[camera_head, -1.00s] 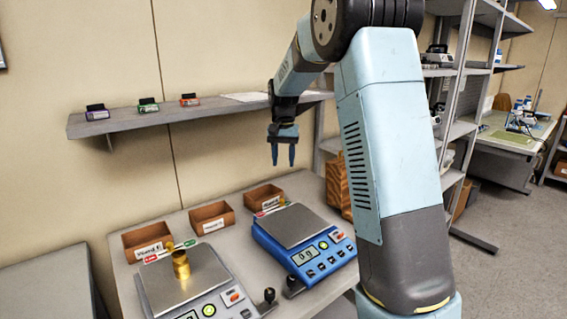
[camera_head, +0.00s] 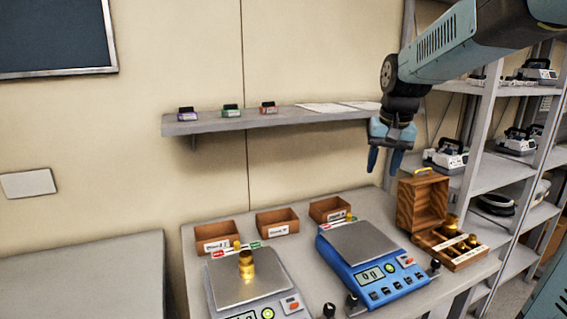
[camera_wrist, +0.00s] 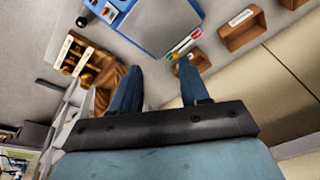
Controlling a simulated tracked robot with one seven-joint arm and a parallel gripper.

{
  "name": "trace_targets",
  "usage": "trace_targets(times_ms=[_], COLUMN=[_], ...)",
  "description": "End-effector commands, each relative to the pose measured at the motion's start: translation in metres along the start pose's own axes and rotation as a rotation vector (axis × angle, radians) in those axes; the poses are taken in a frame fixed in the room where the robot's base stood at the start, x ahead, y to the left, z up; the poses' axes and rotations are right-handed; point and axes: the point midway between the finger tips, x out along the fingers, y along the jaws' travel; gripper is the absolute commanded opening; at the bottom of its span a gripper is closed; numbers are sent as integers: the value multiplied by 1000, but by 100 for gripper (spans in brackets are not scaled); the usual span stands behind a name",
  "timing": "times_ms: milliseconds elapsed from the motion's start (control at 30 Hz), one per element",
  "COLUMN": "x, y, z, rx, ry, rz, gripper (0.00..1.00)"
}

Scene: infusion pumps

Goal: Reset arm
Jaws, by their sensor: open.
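My gripper (camera_head: 385,160) is open and empty in the head view. Its two blue fingers point down, in the air above the back right of the table, near the shelf's right end. My arm reaches in from the upper right. In the wrist view my gripper (camera_wrist: 155,88) has its fingers apart with nothing between them. The blue scale (camera_head: 358,246) stands below and left of it, reading 0 g. The open wooden weight box (camera_head: 423,203) stands below it to the right, with brass weights inside.
A grey scale (camera_head: 235,284) carries a brass weight (camera_head: 246,265). Brown bins (camera_head: 277,222) line the table's back. A wall shelf (camera_head: 270,119) holds several small coloured items and papers. Metal racks (camera_head: 487,165) with devices stand at the right. The left table (camera_head: 90,280) is bare.

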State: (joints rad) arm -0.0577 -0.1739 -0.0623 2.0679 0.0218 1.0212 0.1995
Motion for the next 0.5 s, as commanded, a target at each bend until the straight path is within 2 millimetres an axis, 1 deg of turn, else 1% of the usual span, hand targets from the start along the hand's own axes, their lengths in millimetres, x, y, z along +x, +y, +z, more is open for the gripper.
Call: trace_targets(times_ms=[33,200,300,500], x=[-8,-23,-29,-33], y=[4,13,18,29], z=[14,57,83,133], rx=[-12,-60,-87,-142], ry=[19,75,109,176], rz=[-5,-13,-16,-15], gripper=[45,45,45,45])
